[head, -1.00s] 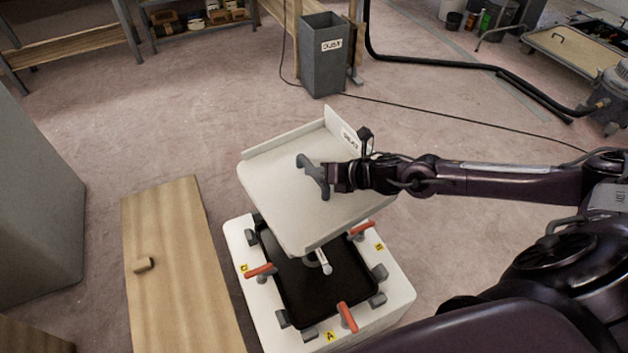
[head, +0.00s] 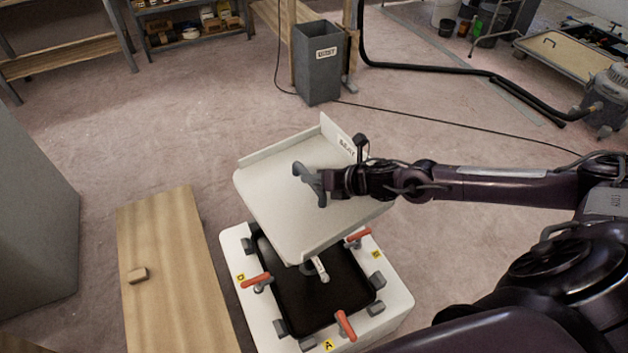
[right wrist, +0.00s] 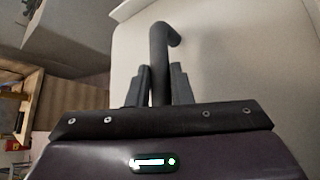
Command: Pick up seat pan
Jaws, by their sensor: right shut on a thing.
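The seat pan (head: 275,195) is a pale, shallow tray with a raised, labelled back edge. It hangs tilted above a white box (head: 398,292) with a black recessed top. My right gripper (head: 322,184) is shut on the grey handle on the pan's face. In the right wrist view my right gripper's fingers (right wrist: 160,88) close on both sides of the grey bar, with the pale seat pan (right wrist: 235,50) behind it. The pan hides the far part of the box's top. My left gripper is not in view.
Orange-handled clamps (head: 345,326) stand around the box's rim. A wooden board (head: 170,260) with a small block (head: 138,275) lies to the left. A grey dust bin (head: 318,65) stands behind. The floor between is clear, with a cable across it.

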